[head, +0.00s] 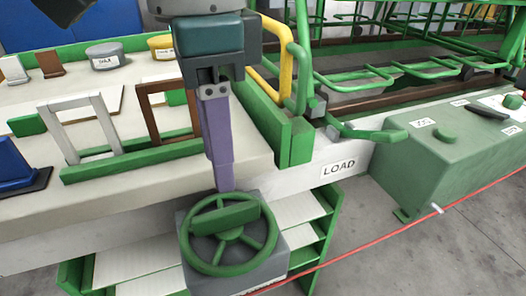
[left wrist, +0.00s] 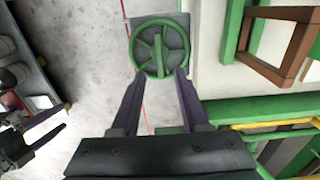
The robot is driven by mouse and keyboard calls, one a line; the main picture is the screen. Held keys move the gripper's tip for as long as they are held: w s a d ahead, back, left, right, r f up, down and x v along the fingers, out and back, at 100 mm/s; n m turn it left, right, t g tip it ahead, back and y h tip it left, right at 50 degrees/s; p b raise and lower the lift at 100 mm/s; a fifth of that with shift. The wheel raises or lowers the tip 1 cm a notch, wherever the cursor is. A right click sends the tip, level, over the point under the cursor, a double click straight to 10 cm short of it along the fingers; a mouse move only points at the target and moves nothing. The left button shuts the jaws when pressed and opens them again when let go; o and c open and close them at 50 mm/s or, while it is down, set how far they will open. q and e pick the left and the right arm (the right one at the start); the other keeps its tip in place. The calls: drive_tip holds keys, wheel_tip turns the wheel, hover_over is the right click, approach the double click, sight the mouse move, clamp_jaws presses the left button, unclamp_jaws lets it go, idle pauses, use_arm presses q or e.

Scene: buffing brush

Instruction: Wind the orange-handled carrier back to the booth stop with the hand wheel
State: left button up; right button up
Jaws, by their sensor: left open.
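The green hand wheel (head: 188,246) sits on a grey block at the front of the bench, with a raised bar across its face. It also shows in the left wrist view (left wrist: 140,58). My left gripper (head: 222,188) points down just above the wheel's far rim. In the left wrist view its purple fingers (left wrist: 156,73) stand apart with nothing between them, at the wheel's near edge; I cannot tell whether they touch it. A yellow bent bar (head: 272,62) stands behind the gripper; I cannot tell whether it belongs to the carrier. I cannot make out the booth stop.
Grey and brown frames (head: 74,128) stand on the bench left of my gripper, with tins behind. A green control box (head: 438,165) is at right, past the LOAD label (head: 339,168). A red cord (head: 370,238) crosses in front.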

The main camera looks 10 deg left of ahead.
sight(225, 210)
use_arm(q)
wheel_tip(225, 210, down, 9)
drive_tip(key=b, duration=0.2)
drive_tip(key=shift+b, duration=0.4)
clamp_jaws()
